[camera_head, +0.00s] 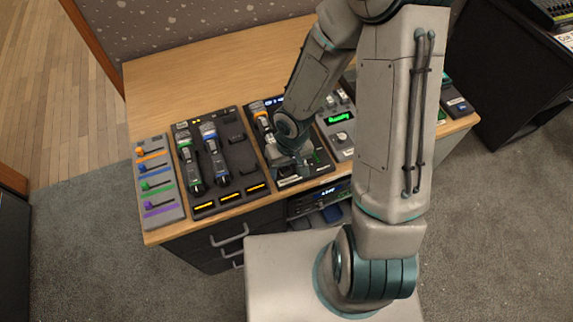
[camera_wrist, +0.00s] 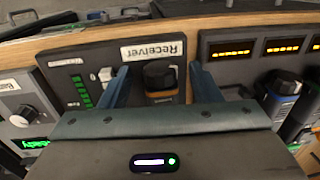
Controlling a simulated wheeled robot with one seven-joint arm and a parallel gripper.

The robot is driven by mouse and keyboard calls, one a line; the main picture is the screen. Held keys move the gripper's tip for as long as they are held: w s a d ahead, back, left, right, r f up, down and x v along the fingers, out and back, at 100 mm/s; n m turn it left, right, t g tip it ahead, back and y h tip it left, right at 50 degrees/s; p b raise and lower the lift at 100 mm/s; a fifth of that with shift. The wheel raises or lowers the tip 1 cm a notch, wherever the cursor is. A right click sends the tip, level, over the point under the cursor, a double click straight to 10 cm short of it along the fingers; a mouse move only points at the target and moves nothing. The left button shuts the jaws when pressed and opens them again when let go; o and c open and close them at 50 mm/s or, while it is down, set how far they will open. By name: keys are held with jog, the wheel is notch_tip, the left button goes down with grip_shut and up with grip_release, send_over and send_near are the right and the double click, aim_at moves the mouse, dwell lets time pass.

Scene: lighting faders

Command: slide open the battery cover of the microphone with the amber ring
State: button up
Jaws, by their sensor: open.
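The microphone with the amber ring (camera_head: 262,123) lies on a dark panel in the head view, partly hidden by my arm. In the wrist view its dark end (camera_wrist: 160,76) shows between my fingers, with an amber band just below it. A label reading "Receiver", seen upside down, is beside it. My gripper (camera_wrist: 160,72) is open, one finger on each side of the microphone end; I cannot tell whether they touch it. In the head view my gripper (camera_head: 292,168) is over the front part of that panel. The battery cover cannot be made out.
Microphones with a green ring (camera_head: 186,154) and a blue ring (camera_head: 212,148) lie on the panel to the left. A fader board (camera_head: 158,180) is at the far left, a "Ready" box (camera_head: 338,128) to the right. The desk (camera_head: 190,75) behind is clear.

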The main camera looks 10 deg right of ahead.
notch_tip(320, 180, up, 14)
jog(key=d+p, duration=0.1)
jog(key=p, duration=0.3)
jog(key=shift+w+p, duration=0.15)
jog(key=shift+p, duration=0.15)
jog(key=shift+d+f, duration=0.1)
jog(key=shift+f, duration=0.05)
jog(key=s+d+r+m+t, duration=0.1)
jog(key=s+d+r, duration=0.1)
jog(key=r, duration=0.4)
jog(key=s+d+r+m+t, duration=0.1)
jog(key=s+d+r, duration=0.2)
jog(key=r, duration=0.3)
jog(key=s+d+r+m+t+h, duration=0.1)
jog(key=s+d+r, duration=0.1)
jog(key=d+r, duration=0.2)
notch_tip(320, 180, up, 3)
jog(key=shift+s+r+t, duration=0.1)
jog(key=shift+s+t, duration=0.2)
jog(key=shift+t, duration=0.1)
